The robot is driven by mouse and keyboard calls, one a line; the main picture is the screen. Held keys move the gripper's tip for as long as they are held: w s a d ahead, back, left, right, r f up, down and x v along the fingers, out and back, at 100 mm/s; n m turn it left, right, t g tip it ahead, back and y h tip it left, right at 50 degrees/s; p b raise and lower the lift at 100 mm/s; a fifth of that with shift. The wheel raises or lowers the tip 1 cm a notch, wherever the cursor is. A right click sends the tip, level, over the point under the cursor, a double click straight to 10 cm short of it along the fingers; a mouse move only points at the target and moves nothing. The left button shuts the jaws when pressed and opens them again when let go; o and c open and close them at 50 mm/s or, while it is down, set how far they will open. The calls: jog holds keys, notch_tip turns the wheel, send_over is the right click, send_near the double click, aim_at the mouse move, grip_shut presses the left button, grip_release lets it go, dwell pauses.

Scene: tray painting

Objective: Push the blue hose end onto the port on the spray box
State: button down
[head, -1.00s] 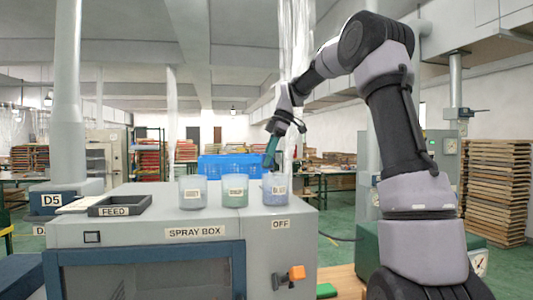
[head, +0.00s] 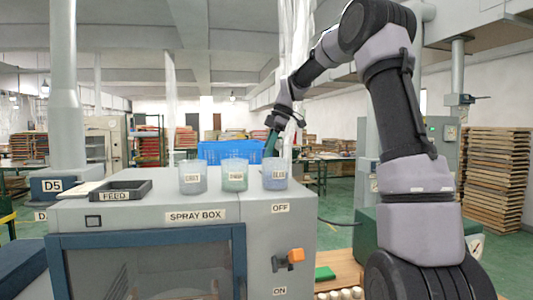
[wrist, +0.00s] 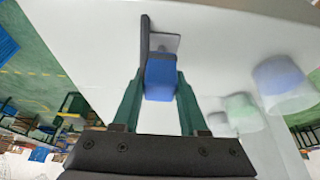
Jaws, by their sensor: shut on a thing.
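The spray box (head: 195,216) is a large grey cabinet across the front of the head view. My gripper (head: 270,148) is behind its right part, and its fingertips are hidden at the blue cup. In the wrist view my gripper (wrist: 160,85) is shut on the blue hose end (wrist: 160,78), a blue block between the green fingers. A dark bar (wrist: 144,38) and a small grey square piece (wrist: 167,42) show just beyond it against the pale box surface. I cannot tell whether the grey piece is the port, or whether the hose end touches it.
Three labelled cups stand on the box top: a grey one (head: 193,180), a green one (head: 235,176) and a blue one (head: 275,174). A feed tray (head: 148,191) lies at left. A blue crate (head: 228,151) stands behind.

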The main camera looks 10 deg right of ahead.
jog(key=shift+f, duration=1.1)
dwell(1.0)
grip_release()
dwell(0.3)
jog(key=shift+r, duration=3)
